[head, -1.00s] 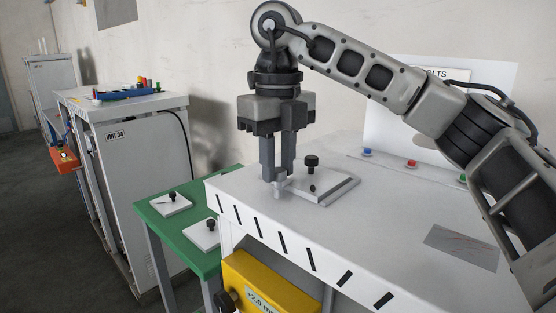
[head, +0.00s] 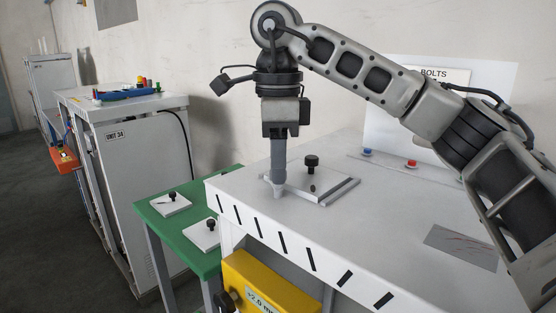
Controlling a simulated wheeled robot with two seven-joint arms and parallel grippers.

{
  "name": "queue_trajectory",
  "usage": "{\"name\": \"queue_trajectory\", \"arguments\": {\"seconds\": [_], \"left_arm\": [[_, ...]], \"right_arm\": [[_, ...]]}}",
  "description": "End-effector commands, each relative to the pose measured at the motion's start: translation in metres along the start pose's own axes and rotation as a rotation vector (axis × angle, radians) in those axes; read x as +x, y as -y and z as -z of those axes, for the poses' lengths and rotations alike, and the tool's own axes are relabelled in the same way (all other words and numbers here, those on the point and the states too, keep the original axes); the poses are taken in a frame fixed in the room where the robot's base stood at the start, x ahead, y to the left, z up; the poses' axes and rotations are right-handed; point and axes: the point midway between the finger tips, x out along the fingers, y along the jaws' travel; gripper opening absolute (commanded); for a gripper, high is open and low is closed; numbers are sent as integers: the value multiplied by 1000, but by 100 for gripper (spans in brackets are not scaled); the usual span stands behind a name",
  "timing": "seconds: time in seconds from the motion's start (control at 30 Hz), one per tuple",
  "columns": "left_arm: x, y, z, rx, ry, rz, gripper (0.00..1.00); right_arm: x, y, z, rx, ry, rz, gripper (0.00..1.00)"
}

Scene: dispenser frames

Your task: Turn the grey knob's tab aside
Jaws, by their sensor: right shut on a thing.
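Which way the tab points is hard to tell. The white plate (head: 338,191) lies flat, with a black knob (head: 312,162) standing upright on it. My left gripper is not in view.
A green table (head: 152,212) on the left carries two white plates with black knobs. A yellow box (head: 268,285) hangs below the cabinet's front edge. Coloured buttons (head: 412,163) and a BOLTS sign stand at the back. The cabinet top (head: 370,225) in front is mostly clear.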

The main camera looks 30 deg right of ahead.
Motion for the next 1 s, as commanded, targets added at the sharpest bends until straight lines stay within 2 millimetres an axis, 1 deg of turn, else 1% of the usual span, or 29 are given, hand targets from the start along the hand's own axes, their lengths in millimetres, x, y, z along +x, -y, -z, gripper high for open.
{"name": "queue_trajectory", "arguments": {"seconds": [0.2, 0.5, 0.7, 1.0], "left_arm": [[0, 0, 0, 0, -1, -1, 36], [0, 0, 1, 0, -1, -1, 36], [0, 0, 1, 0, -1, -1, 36], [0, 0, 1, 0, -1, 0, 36]], "right_arm": [[-2, 0, 0, -193, 3, 3, 2], [-2, 0, 0, -398, 4, 4, 2], [-2, 0, 0, -475, 4, 4, 2], [-2, 0, 0, -514, 4, 5, 2]]}}
